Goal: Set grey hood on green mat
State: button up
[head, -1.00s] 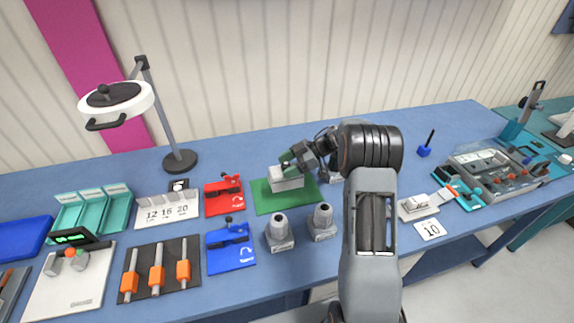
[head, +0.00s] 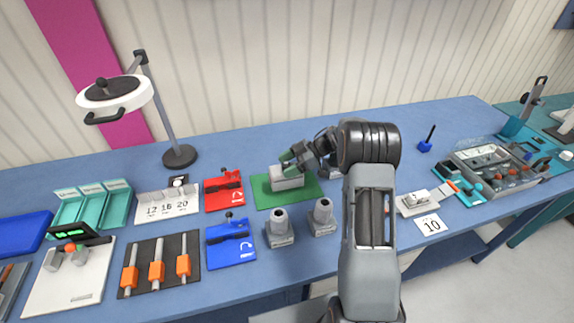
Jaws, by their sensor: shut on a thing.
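The green mat (head: 264,198) lies flat near the middle of the blue bench. A light grey block-shaped thing (head: 286,182), which looks like the grey hood, is on the mat's middle, upright as far as I can see. My gripper (head: 288,165) is at the top of it and shut on it, with green on the gripper's fingers. The gripper comes in from the right and hides part of the hood's top. The hood's lower edge appears to touch the mat; I cannot see any gap under it.
A magnifier lamp (head: 180,157) stands behind on the left. My arm covers the bench right of the mat.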

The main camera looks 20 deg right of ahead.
jog(key=shift+f, duration=0.2)
jog(key=shift+f+b, duration=0.3)
jog(key=shift+f, duration=0.6)
jog(key=o, duration=1.3)
jog(key=b+v, duration=0.2)
jog(key=v, duration=1.2)
jog(key=shift+a, duration=0.1)
